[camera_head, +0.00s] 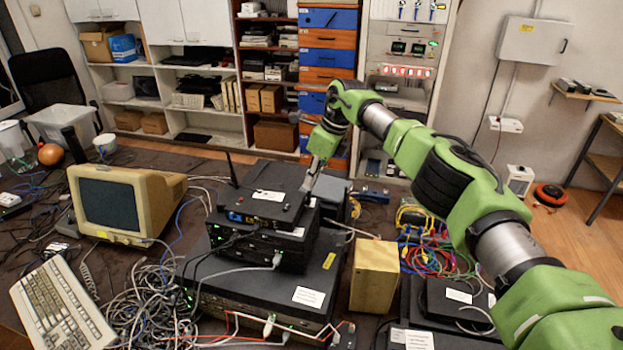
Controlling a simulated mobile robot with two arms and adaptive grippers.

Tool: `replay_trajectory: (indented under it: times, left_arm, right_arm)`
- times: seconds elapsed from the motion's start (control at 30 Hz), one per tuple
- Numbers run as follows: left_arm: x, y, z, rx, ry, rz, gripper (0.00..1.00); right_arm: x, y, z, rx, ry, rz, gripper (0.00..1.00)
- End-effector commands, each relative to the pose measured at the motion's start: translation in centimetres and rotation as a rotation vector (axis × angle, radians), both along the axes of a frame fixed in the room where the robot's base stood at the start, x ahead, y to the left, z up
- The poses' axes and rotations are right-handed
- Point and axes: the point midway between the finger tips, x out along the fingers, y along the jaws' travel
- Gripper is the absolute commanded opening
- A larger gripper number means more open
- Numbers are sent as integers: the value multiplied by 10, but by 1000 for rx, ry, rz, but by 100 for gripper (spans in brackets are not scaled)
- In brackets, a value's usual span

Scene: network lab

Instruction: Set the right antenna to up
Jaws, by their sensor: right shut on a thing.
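A black router (262,205) sits on top of a stack of dark network boxes in the middle of the table. Its left antenna (231,169) stands up with a slight tilt at the back left corner. My right gripper (308,186) comes down from above at the router's right side. It is shut at the place of the right antenna, which the fingers hide, so its angle cannot be told. My left gripper is not in view.
An old beige monitor (122,203) and a keyboard (60,308) stand on the left. A tan box (374,276) and coloured cables (440,245) are on the right.

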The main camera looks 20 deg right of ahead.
Motion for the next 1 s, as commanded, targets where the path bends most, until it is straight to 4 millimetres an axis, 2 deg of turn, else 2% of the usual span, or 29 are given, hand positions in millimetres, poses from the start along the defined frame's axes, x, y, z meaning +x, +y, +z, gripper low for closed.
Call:
replay_trajectory:
  times: [0.07,0.17,0.57,0.77,1.0]
  left_arm:
    - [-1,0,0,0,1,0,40]
    - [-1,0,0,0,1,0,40]
    - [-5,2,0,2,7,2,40]
    - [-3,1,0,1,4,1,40]
    - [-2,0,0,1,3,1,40]
  right_arm:
    - [0,0,0,0,0,1,0]
    - [0,0,-1,0,0,1,24]
    - [0,-1,3,0,-1,1,24]
    - [-6,-9,33,0,-5,1,24]
    - [-17,-20,81,1,-3,0,24]
